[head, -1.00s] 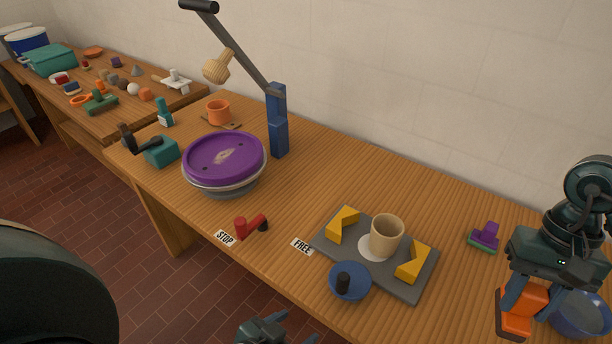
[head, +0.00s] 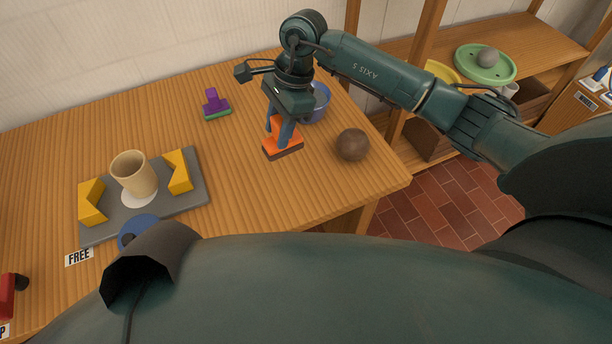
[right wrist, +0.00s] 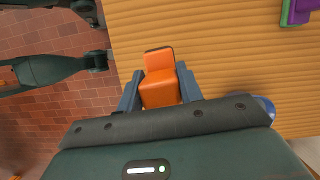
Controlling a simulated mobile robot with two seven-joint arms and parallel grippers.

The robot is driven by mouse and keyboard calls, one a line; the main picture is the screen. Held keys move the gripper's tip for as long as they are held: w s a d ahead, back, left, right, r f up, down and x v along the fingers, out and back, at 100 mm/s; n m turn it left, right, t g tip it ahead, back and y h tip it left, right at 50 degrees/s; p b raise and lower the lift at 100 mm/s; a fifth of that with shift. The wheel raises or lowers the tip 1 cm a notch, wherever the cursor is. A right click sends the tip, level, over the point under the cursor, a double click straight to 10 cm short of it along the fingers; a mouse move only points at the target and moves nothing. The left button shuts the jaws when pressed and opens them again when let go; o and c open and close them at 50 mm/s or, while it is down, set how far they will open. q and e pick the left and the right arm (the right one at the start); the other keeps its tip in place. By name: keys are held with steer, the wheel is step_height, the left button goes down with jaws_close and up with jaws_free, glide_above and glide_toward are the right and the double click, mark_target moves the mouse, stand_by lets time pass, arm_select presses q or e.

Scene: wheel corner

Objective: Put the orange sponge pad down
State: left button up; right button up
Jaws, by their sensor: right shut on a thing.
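The orange sponge pad (head: 283,147), an orange block with a stepped grip and a dark underside, is between the fingers of my right gripper (head: 282,130). The gripper is shut on its upper part. The pad is upright at or just above the wooden table; I cannot tell if it touches. In the right wrist view the pad (right wrist: 160,80) sits between the two blue-grey fingers of the right gripper (right wrist: 160,88), over the table near its edge. My left gripper is out of view.
A purple and green block (head: 215,105) stands to the left. A grey plate (head: 195,197) holds a beige cup (head: 133,174). Table (head: 250,190) in front is clear.

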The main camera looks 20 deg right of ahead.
steer(key=shift+d+f+m, duration=0.1)
steer(key=shift+f+m, duration=0.3)
step_height(320, 180, down, 5)
steer(key=shift+w+f, duration=0.1)
steer(key=shift+f, duration=0.05)
step_height(320, 180, down, 4)
steer(key=shift+f+p, duration=0.2)
steer(key=shift+p, duration=0.15)
steer(key=shift+f, duration=0.25)
steer(key=o, duration=1.1)
